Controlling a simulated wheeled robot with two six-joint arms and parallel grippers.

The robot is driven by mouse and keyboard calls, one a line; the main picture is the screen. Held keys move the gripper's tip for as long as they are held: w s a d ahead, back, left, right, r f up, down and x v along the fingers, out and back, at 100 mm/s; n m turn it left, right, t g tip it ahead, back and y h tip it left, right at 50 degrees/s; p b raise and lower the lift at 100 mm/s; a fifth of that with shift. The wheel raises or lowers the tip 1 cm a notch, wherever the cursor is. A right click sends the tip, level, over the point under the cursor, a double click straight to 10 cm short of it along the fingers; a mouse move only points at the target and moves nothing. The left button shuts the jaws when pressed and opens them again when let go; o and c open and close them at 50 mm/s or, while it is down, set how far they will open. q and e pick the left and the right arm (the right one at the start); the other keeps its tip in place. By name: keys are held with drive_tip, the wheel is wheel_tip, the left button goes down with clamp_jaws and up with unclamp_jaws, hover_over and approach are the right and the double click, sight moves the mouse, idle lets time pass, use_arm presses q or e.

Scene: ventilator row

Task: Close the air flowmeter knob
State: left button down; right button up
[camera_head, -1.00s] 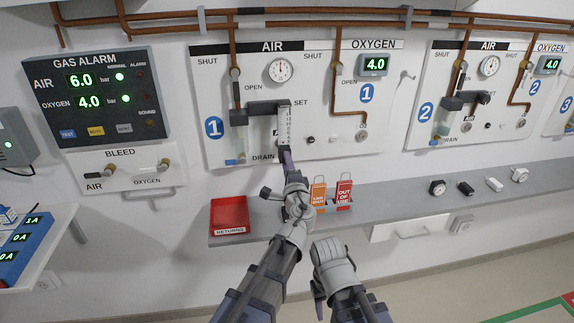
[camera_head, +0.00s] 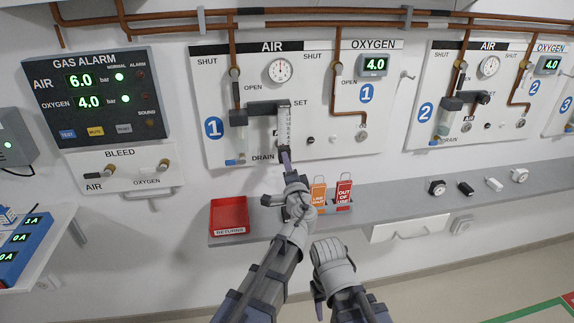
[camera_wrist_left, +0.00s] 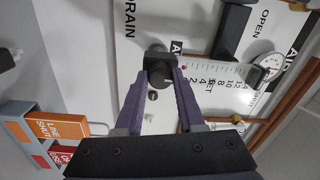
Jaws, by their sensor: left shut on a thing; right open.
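The air flowmeter (camera_head: 285,122) is a clear scaled tube on the white panel marked 1, under the AIR heading. Its dark round knob (camera_wrist_left: 160,76) is at the tube's lower end. My left gripper (camera_head: 286,158) reaches up to this knob. In the left wrist view its purple fingers (camera_wrist_left: 160,84) are shut on the knob, one on each side. The fingers and wrist hide most of the knob in the head view. The flowmeter scale (camera_wrist_left: 215,74) also shows in the left wrist view. My right gripper (camera_head: 322,292) is low, apart from the panel, its jaws hard to see.
A grey shelf (camera_head: 400,200) runs below the panels. It carries a red returns tray (camera_head: 229,215), an orange tag (camera_head: 318,193) and a red tag (camera_head: 343,193) close to my left arm. A gas alarm (camera_head: 97,97) and bleed panel (camera_head: 122,170) are at left.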

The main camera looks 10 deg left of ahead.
use_arm(q)
drive_tip(key=c, duration=0.5)
unclamp_jaws()
